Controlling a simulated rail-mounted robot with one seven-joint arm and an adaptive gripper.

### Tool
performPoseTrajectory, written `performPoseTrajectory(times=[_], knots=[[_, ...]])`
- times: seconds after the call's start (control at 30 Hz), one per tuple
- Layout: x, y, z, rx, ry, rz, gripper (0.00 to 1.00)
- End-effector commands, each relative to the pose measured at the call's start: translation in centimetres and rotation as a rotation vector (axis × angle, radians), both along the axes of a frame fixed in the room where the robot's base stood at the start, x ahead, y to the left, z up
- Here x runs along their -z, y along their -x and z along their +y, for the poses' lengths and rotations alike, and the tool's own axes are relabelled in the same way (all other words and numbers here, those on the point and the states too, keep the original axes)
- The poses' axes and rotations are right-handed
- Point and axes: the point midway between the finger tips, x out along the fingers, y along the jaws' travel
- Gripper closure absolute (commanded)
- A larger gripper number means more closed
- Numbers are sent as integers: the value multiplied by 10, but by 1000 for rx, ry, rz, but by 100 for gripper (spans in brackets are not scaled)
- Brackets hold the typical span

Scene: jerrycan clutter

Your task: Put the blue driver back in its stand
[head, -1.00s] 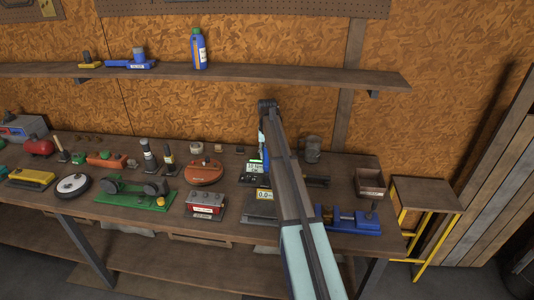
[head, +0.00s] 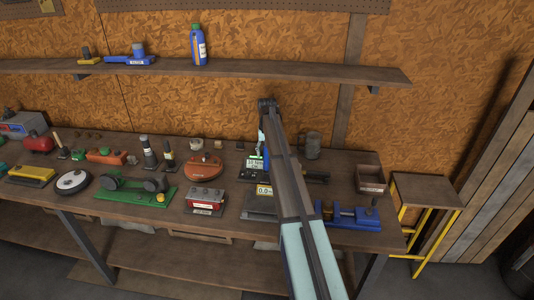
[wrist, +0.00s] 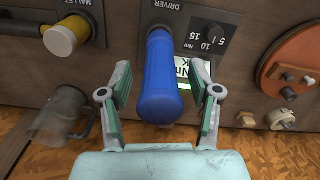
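The blue driver (wrist: 160,90) stands between my gripper's fingers in the wrist view, its blue handle toward the camera. Its far end meets the black stand (wrist: 212,22) lettered DRIVER; how deep it sits is hidden by the handle. My gripper (wrist: 160,70) is open, with a finger on each side of the handle and a visible gap at least on the right. In the head view my arm covers most of this spot; a lit display (head: 255,164) shows beside it.
A grey metal mug (head: 313,146) stands right of my arm. A blue vise-like tool (head: 348,215) and an open box (head: 370,175) lie right. A shelf (head: 300,72) runs above.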

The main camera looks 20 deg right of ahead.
Motion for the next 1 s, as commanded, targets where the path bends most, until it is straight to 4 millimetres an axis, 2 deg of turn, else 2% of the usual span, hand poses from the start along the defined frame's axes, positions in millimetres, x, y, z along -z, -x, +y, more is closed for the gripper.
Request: performPoseTrajectory(times=[0.17, 0.33, 0.8, 1.0], knots=[[0, 0, 0, 0, 0, 1, 38], [-14, -1, 0, 0, 0, -1, 38], [-97, -1, 0, 0, 1, -2, 38], [-116, 0, 0, 0, 0, 0, 38]])
